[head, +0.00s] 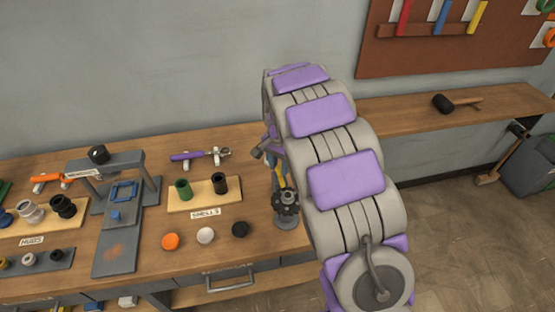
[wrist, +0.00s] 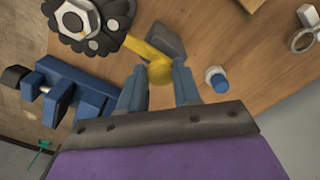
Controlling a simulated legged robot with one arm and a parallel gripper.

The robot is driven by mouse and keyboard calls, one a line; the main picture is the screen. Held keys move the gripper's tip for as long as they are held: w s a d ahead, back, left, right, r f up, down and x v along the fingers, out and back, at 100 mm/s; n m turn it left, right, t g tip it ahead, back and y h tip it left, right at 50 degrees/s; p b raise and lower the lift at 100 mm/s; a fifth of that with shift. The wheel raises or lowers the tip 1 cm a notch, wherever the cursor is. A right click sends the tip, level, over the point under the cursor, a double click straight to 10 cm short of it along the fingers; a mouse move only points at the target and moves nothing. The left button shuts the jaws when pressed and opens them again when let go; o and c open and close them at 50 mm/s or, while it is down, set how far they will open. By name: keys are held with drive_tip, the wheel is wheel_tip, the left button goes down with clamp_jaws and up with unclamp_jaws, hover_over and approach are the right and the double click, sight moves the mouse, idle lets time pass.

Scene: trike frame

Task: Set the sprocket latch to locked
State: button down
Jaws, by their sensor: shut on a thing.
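In the wrist view my gripper (wrist: 161,80) has its two blue-grey fingers on either side of the rounded end of a yellow lever (wrist: 137,47), which I take as the sprocket latch. The gripper is shut on it. The lever runs up and left toward the dark toothed sprocket (wrist: 107,42), which carries a pale hex nut. In the head view the sprocket (head: 286,200) sits on a grey stand at the bench's right part. My arm hides most of the gripper and the latch there. I cannot tell the latch's locked side.
A blue clamp-like fixture (wrist: 65,95) stands left of my fingers, and a grey block (wrist: 166,42) lies just beyond them. A blue-capped piece (wrist: 216,80) is to the right. In the head view, a shells board (head: 205,203) and loose caps (head: 205,236) lie left of the sprocket.

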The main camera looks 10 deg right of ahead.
drive_tip(key=c, duration=0.8)
unclamp_jaws()
drive_tip(key=shift+s+d, duration=0.1)
drive_tip(key=shift+d, duration=0.1)
drive_tip(key=shift+a+r, duration=0.1)
drive_tip(key=shift+r, duration=0.2)
wheel_tip(320, 180, up, 17)
drive_tip(key=p, duration=0.3)
drive_tip(key=shift+f, duration=0.15)
